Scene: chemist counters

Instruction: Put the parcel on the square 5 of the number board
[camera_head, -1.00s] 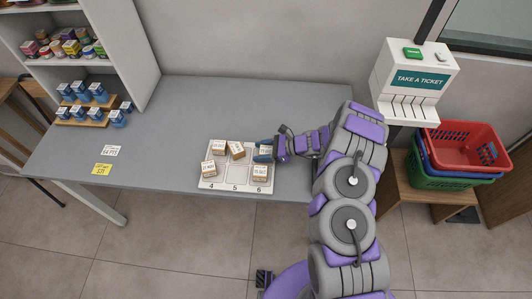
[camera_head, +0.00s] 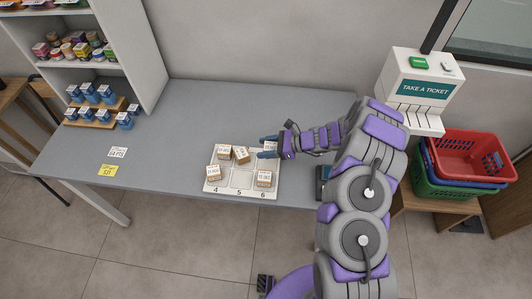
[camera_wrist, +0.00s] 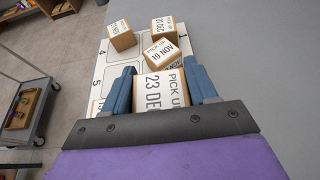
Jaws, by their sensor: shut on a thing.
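My gripper (camera_head: 268,147) is at the back right of the white number board, with its blue fingers on either side of a brown parcel (camera_head: 271,146). In the wrist view this parcel (camera_wrist: 160,90) carries a "PICK UP 23 DEC" label and sits between the two fingers (camera_wrist: 164,88). I cannot tell whether it is clear of the board. The number board (camera_head: 239,191) lies at the table's front edge; its front row reads 4, 5, 6. Square 5 (camera_head: 240,179) is bare, between a parcel on square 4 (camera_head: 213,173) and one on square 6 (camera_head: 264,179).
Two more parcels stand in the back row, one at the left (camera_head: 223,151) and one at the middle (camera_head: 241,155), close together. A ticket machine (camera_head: 415,85) and stacked baskets (camera_head: 470,160) stand at the right.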

